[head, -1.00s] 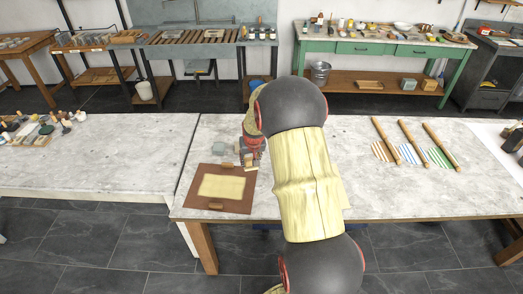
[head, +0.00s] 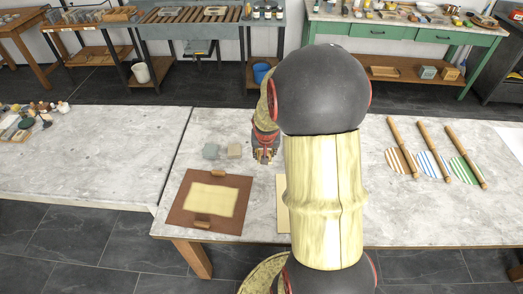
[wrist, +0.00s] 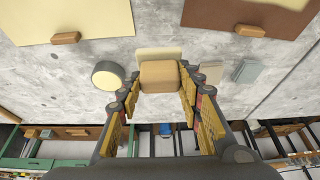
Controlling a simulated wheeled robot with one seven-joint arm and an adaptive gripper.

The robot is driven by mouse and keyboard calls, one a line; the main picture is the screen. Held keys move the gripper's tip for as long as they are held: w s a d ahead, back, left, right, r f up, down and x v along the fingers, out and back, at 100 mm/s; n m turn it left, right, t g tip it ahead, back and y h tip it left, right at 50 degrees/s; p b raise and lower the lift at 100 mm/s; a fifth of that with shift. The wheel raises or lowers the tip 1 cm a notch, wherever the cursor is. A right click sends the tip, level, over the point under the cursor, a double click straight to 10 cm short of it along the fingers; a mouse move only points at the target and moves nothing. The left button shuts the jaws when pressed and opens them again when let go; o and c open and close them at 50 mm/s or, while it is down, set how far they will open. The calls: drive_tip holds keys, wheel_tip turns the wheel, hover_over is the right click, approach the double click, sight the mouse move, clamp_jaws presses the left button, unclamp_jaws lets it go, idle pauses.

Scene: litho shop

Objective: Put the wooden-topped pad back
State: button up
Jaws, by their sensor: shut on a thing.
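My gripper (wrist: 160,92) is shut on the wooden-topped pad, whose tan wooden top (wrist: 160,77) sits between the fingers in the wrist view. A pale slab edge (wrist: 160,54) shows just beyond the wood; it seems to be the pad's lower part. Whether the pad touches the table is unclear. In the head view my gripper (head: 265,155) is over the table, right of a grey block (head: 211,151) and a beige block (head: 234,151); the pad is not clearly visible there.
A brown board (head: 178,215) with a yellowish sheet and two wooden pieces lies at the table's front left. A pale sheet (head: 283,205) is partly hidden by my arm. A round cream-topped thing (wrist: 107,75) stands beside the pad. Three rollers (head: 434,150) lie at right.

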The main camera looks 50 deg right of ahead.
drive_tip(key=shift+a+r, duration=0.1)
drive_tip(key=shift+m, duration=0.3)
drive_tip(key=w+d+f+b, duration=0.3)
drive_tip(key=w+d+f, duration=0.6)
drive_tip(key=d, duration=0.1)
drive_tip(key=shift+w+f, duration=0.3)
drive_tip(key=shift+f, duration=0.1)
drive_tip(key=shift+f+b, duration=0.7)
drive_tip(key=shift+f, duration=0.95)
drive_tip(key=shift+f, duration=0.2)
drive_tip(key=o, duration=0.9)
drive_tip(key=shift+o, duration=0.6)
drive_tip(key=shift+r, duration=0.15)
